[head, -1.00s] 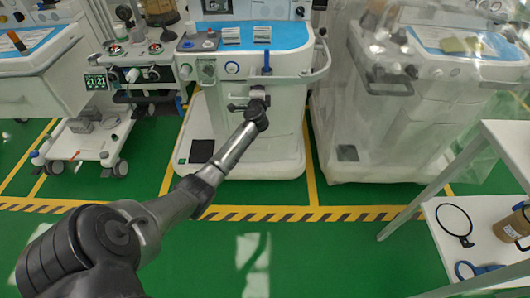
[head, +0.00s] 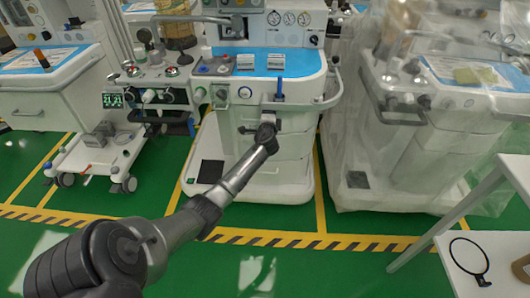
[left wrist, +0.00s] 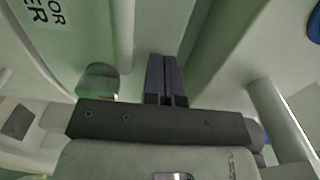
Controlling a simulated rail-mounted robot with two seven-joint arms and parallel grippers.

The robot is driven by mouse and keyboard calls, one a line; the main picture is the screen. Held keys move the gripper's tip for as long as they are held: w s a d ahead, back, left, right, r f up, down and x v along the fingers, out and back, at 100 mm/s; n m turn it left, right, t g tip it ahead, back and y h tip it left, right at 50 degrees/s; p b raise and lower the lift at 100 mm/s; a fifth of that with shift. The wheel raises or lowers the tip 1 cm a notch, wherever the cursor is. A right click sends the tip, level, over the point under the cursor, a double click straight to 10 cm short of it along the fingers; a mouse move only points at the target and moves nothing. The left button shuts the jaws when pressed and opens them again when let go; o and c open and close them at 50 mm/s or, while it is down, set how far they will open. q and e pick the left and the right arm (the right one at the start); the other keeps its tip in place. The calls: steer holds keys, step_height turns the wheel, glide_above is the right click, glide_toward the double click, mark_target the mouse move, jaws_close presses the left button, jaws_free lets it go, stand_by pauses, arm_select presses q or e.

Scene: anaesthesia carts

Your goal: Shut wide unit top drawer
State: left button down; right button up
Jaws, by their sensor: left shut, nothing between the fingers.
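The wide unit is the white anaesthesia machine (head: 262,92) in the middle of the head view, with a blue-topped work surface. Its drawer front (head: 290,147) is below the work surface, partly hidden by my left arm. I cannot tell how far the top drawer stands out. My left gripper (head: 269,117) is at the front of this unit, just under the work surface edge. In the left wrist view its dark fingers (left wrist: 165,77) are together and empty, close to pale unit surfaces; contact is unclear. My right gripper is not in view.
A plastic-covered machine (head: 400,150) stands to the right and a white cart (head: 50,95) to the left. A white shelf (head: 460,240) with a black ring is at the right front. Green floor (head: 330,275) with striped tape is clear in front.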

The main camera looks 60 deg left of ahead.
arm_select(q)
steer(key=p+v, duration=0.5)
steer(key=v, duration=0.8)
steer(key=shift+s+d, duration=0.15)
steer(key=shift+d, duration=0.15)
steer(key=shift+a, duration=0.15)
